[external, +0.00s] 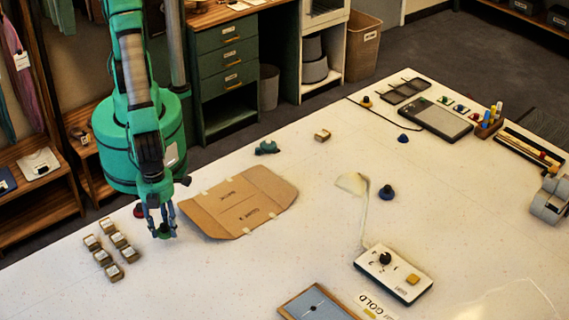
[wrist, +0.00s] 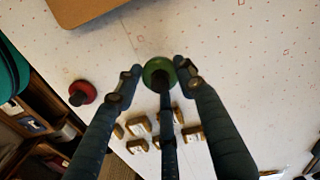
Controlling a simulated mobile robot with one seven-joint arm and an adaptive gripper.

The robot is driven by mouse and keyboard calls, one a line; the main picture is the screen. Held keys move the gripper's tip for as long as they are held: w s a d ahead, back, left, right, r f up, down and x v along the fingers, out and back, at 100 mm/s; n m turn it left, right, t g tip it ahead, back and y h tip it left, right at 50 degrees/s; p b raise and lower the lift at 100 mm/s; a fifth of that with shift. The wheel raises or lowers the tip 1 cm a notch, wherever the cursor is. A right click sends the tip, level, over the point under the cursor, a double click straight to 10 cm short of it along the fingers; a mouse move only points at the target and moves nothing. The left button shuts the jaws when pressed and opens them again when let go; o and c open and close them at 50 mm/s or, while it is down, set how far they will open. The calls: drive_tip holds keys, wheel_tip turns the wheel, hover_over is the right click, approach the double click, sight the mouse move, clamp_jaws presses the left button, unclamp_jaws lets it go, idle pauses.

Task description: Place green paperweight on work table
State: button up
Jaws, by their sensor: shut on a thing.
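The green paperweight (wrist: 158,70) is round and sits between my fingertips in the wrist view. In the external view it is a small green shape (external: 166,231) under my gripper (external: 162,226), partly hidden by the fingers. My gripper, also in the wrist view (wrist: 159,76), is shut on it, with fingers on both sides. The work table (external: 310,225) is the large pale speckled surface beneath. The paperweight is over its left part, at or just above the surface; I cannot tell whether it touches.
A red paperweight (external: 139,210) stands close by, left of my gripper. Several small tagged blocks (external: 110,249) lie to the left front. A flat cardboard piece (external: 238,203) lies just right. A blue paperweight (external: 387,193) and control box (external: 392,272) are farther right. Bare table lies in front.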

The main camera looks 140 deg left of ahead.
sight(165, 233)
drive_tip(key=shift+f, duration=1.7)
drive_tip(key=shift+f, duration=0.1)
drive_tip(key=o, duration=1.4)
wheel_tip(165, 233, up, 11)
drive_tip(key=shift+r+p, duration=0.1)
drive_tip(key=shift+p, duration=0.25)
drive_tip(key=shift+r, duration=0.5)
